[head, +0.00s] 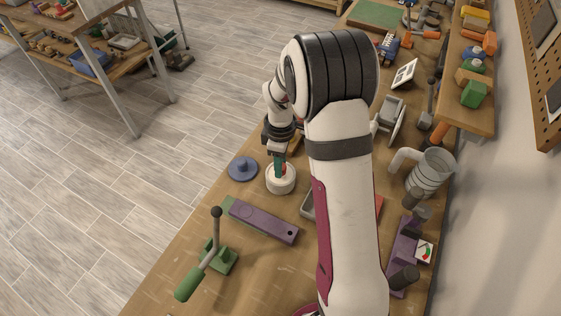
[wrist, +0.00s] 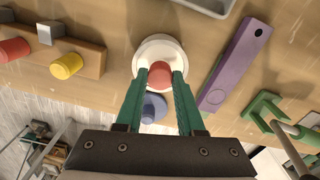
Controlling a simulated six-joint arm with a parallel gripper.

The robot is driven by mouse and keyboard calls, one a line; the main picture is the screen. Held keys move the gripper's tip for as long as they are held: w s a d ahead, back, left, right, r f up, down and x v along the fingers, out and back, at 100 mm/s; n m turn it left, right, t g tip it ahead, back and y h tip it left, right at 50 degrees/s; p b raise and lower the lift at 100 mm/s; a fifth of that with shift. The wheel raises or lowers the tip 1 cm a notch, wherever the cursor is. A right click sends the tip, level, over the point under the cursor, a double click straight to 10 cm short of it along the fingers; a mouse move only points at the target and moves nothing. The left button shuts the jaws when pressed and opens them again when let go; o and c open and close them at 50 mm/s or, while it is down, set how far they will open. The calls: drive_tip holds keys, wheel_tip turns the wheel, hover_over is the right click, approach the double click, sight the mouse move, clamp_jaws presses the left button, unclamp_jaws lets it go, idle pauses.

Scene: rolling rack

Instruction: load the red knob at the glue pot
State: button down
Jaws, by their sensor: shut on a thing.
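The glue pot (head: 281,186) is a round white pot standing on the bench. It also shows in the wrist view (wrist: 151,47). My gripper (wrist: 160,78) has green fingers and is shut on the red knob (wrist: 161,71), one finger on each side of it. In the head view my gripper (head: 279,161) points down at the pot, with a bit of red low between the fingers. The knob is over the pot's middle; I cannot tell whether it touches the pot. The knob's lower end is hidden.
A blue disc with a stub (head: 242,168) stands close left of the pot. A purple bar (head: 263,220) and a green lever press (head: 220,259) are nearer the front. A wooden rack (wrist: 92,58) holds a yellow peg (wrist: 66,66) and another red peg (wrist: 13,51).

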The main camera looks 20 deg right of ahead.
drive_tip(key=shift+r, duration=3.5)
